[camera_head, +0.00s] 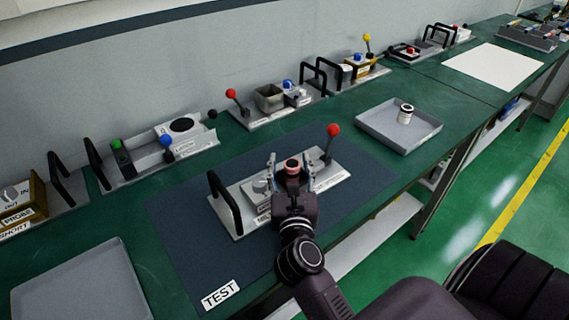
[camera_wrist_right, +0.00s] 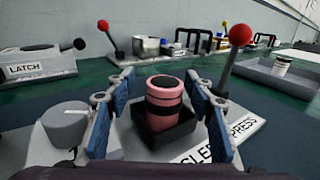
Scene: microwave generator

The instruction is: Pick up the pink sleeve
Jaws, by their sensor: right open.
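The pink sleeve (camera_wrist_right: 165,100) is a short upright pink cylinder with dark bands and a dark top. It sits in a black square holder (camera_wrist_right: 180,138) on the sleeve press, and its pink top also shows in the head view (camera_head: 292,164). My right gripper (camera_wrist_right: 166,110) is open, with one blue-padded finger on each side of the sleeve and visible gaps. In the head view the right gripper (camera_head: 291,172) reaches over the press from the front. The press (camera_head: 331,178) has a red-knobbed lever (camera_head: 333,131) just right of the gripper. My left gripper is not in view.
A grey round post (camera_wrist_right: 66,122) is left of the fingers. A black handle (camera_head: 224,203) stands at the press's left end. A grey tray (camera_head: 371,121) with a white-and-black cylinder (camera_head: 405,113) lies at right. Other fixtures line the wall. An empty tray (camera_head: 75,292) is front left.

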